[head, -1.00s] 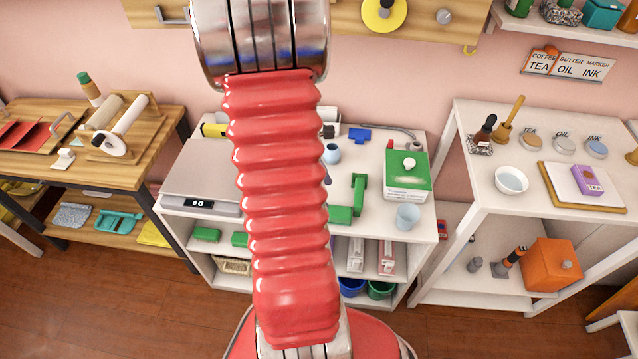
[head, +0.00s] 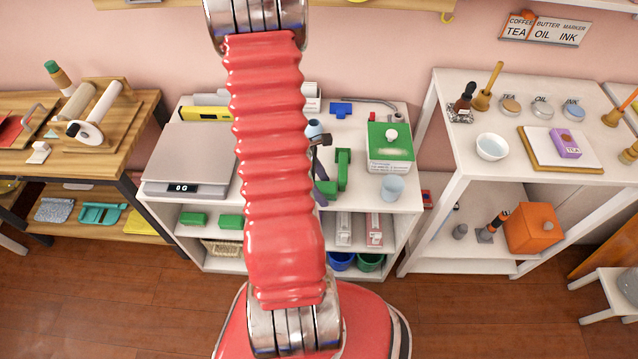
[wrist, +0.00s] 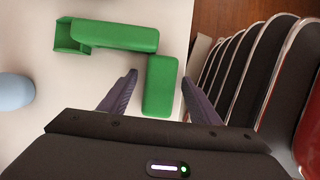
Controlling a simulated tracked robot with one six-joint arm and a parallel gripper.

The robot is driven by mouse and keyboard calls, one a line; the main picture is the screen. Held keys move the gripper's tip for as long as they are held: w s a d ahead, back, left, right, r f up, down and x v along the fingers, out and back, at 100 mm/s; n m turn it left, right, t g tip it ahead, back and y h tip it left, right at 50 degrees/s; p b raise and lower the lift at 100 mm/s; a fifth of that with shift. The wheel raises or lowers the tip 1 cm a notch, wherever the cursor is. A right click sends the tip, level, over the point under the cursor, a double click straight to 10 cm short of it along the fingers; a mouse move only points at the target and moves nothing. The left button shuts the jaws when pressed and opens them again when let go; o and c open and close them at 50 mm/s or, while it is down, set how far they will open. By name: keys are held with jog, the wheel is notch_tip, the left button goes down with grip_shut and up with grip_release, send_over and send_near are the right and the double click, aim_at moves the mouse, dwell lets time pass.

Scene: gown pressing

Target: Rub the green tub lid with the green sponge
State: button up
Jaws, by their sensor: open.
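A green block that looks like the sponge (head: 328,189) lies on the white table, beside my arm. In the wrist view this block (wrist: 160,86) shows between my fingertips. My gripper (wrist: 159,78) is open, one finger on each side of the block in the picture; I cannot tell whether they touch it. In the head view my gripper (head: 321,170) is partly hidden behind my red arm. A tub with a green lid (head: 390,141) and a white knob stands to the right, behind the cup.
A green L-shaped object (wrist: 115,36) lies close beside the block. A pale blue cup (head: 392,187) stands near the table's front right. A scale (head: 192,160) fills the left side. More green blocks (head: 193,219) lie on the shelf below.

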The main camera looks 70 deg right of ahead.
jog(key=c, duration=1.1)
jog(key=o, duration=0.7)
jog(key=shift+o, duration=0.2)
jog(key=shift+r, duration=0.1)
jog(key=shift+r, duration=0.7)
jog(key=shift+r, duration=0.1)
jog(key=shift+c, duration=0.6)
jog(key=c, duration=0.7)
